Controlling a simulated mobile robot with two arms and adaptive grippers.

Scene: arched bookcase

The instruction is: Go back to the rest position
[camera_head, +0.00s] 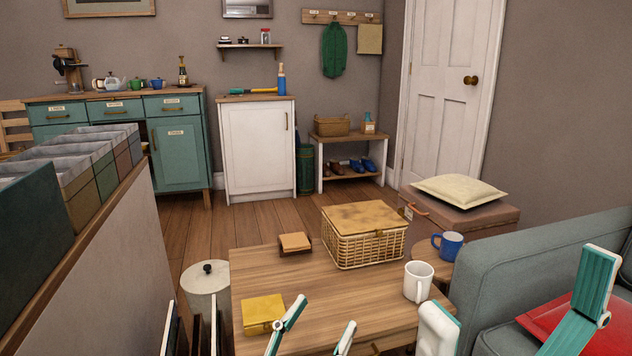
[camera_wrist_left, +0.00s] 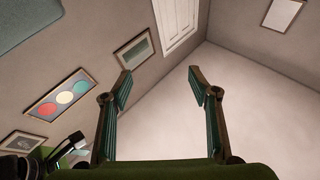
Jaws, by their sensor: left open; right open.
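My left gripper (camera_head: 327,311) is at the bottom middle of the head view, in front of the wooden table (camera_head: 266,272). Its two teal fingers are apart with nothing between them. In the left wrist view the left gripper (camera_wrist_left: 159,82) is also open and empty, pointing at walls and ceiling. My right gripper (camera_head: 516,288) is at the lower right, large and close to the camera. Its fingers are spread wide, one near the white mug (camera_head: 417,281), the other over the grey sofa (camera_head: 535,262). I see nothing held in it.
On the table are a wicker basket (camera_head: 364,248), a yellow box (camera_head: 262,312) and a small brown box (camera_head: 295,243). A blue mug (camera_head: 451,245) stands behind the white one. A divider with file boxes (camera_head: 77,195) runs along the left. The floor (camera_head: 255,220) beyond the table is clear.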

